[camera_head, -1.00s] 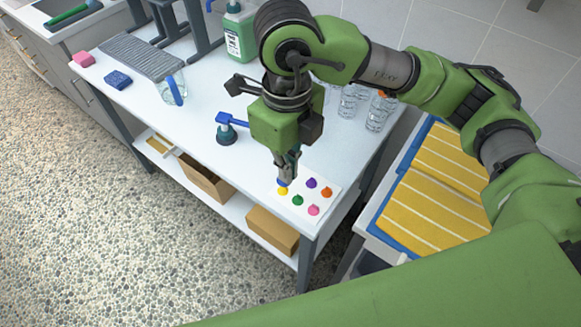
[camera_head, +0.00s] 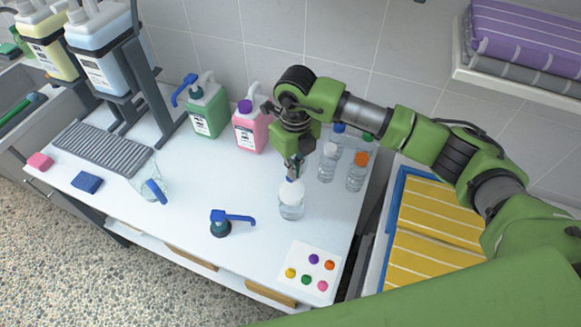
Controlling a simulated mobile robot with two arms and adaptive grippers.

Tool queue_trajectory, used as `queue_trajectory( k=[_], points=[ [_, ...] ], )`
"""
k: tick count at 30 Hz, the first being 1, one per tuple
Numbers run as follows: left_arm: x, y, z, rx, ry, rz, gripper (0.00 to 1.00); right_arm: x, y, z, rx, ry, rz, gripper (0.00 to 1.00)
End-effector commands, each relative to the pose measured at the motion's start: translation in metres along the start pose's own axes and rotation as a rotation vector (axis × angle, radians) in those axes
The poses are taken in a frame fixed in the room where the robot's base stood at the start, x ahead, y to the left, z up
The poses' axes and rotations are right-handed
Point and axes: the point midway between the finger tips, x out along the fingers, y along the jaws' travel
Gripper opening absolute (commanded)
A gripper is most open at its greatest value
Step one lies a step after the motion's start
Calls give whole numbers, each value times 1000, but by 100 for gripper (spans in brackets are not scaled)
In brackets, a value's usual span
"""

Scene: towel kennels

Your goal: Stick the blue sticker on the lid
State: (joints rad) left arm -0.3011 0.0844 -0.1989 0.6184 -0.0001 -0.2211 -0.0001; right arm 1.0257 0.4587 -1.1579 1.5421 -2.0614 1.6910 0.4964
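The jar (camera_head: 291,208) is clear and upright, with a white lid (camera_head: 291,190). My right gripper (camera_head: 292,177) points down just above the lid, its fingers closed on the small blue sticker, which barely shows at the tips. I cannot tell whether it touches the lid. The white sticker sheet (camera_head: 292,255) lies near the front right corner of the table, holding purple, orange, yellow, green and pink stickers and no blue one. My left gripper is out of view.
Several clear bottles with coloured caps, one orange-capped (camera_head: 357,172), stand right of the jar. A blue-handled pump top (camera_head: 230,220) lies to its left. Green (camera_head: 208,115) and pink (camera_head: 249,132) jugs stand behind.

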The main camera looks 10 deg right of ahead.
Motion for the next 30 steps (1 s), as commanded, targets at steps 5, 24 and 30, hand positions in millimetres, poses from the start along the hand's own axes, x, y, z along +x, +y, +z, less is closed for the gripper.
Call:
queue_trajectory(
  k=[5,24,30],
  points=[
    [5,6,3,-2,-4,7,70,8,0,0,0,0,0,0],
    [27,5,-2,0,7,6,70,50,0,0,1,-1,-1,0],
    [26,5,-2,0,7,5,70,50,0,0,1,0,0,0]
  ],
)
